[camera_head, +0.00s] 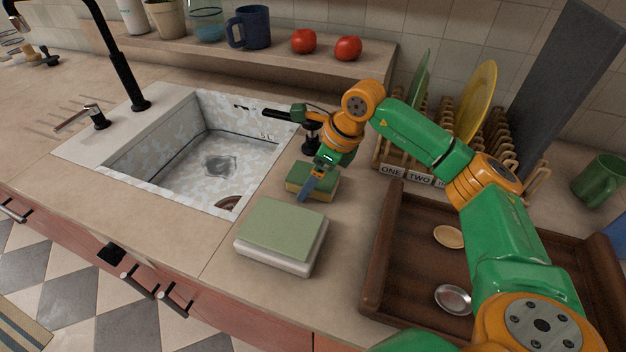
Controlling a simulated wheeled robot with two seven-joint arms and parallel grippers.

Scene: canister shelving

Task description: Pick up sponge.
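The sponge (325,192), green on top and yellow below, lies on the counter to the right of the sink. My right gripper (309,186) points down at it from above, on an arm coming in from the right. One blue-grey finger shows across the sponge's top and near side. The other finger is hidden, so I cannot tell whether the sponge is gripped. The sponge appears to rest on the counter. My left gripper is not in view.
A green-topped box (282,233) sits just in front of the sponge. The sink (130,160) is to the left. A brown tray (376,265) and a dish rack (400,150) with plates are to the right. A shelf (270,59) with a mug and two tomatoes runs behind.

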